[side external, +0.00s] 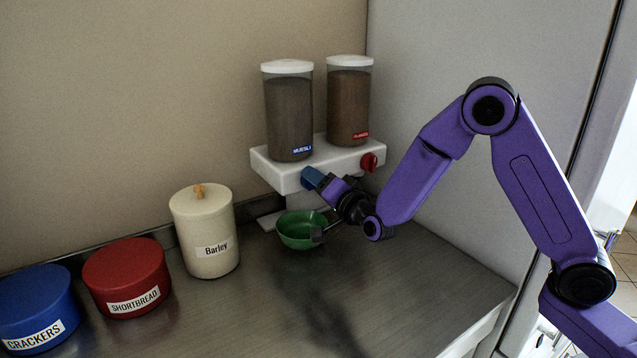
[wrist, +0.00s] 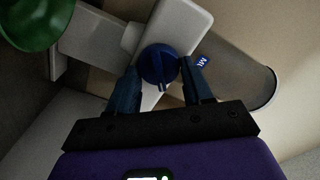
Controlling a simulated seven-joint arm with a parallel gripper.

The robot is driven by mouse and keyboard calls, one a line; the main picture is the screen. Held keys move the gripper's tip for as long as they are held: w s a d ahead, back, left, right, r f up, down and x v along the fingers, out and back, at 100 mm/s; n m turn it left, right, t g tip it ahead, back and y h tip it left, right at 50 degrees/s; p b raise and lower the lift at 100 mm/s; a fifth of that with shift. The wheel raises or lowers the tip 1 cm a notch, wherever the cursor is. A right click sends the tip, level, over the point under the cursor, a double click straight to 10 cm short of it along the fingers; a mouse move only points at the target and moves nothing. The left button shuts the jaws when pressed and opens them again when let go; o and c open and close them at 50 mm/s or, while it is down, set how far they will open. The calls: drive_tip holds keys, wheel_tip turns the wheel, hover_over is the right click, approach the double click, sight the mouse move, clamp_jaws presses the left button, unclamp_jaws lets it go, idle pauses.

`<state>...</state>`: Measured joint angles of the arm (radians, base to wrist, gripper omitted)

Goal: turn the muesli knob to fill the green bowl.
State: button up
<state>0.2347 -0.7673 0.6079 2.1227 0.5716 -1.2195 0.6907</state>
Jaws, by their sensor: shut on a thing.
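The blue muesli knob (side external: 308,175) is on the front of the white dispenser base (side external: 268,168), below the clear canister (side external: 289,112) with a blue label. My gripper (side external: 322,183) is at this knob. In the wrist view, its two fingers (wrist: 160,72) stand on either side of the knob (wrist: 157,63), shut on it. The green bowl (side external: 292,231) sits upright on the counter below the knob, and its visible inside is green. Its right rim is partly hidden by a dark part. The bowl also shows at the wrist view's top left (wrist: 33,20).
A second canister (side external: 348,105) with a red label and a red knob (side external: 368,162) are on the right. A cream Barley jar (side external: 203,228), a red Shortbread tin (side external: 125,275) and a blue Crackers tin (side external: 35,300) stand left. The front counter (side external: 390,300) is clear.

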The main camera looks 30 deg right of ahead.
drive_tip(key=shift+f+m, duration=0.15)
drive_tip(key=shift+m, duration=3.45)
drive_tip(key=o, duration=1)
drive_tip(key=shift+s, duration=0.15)
drive_tip(key=shift+s, duration=8.55)
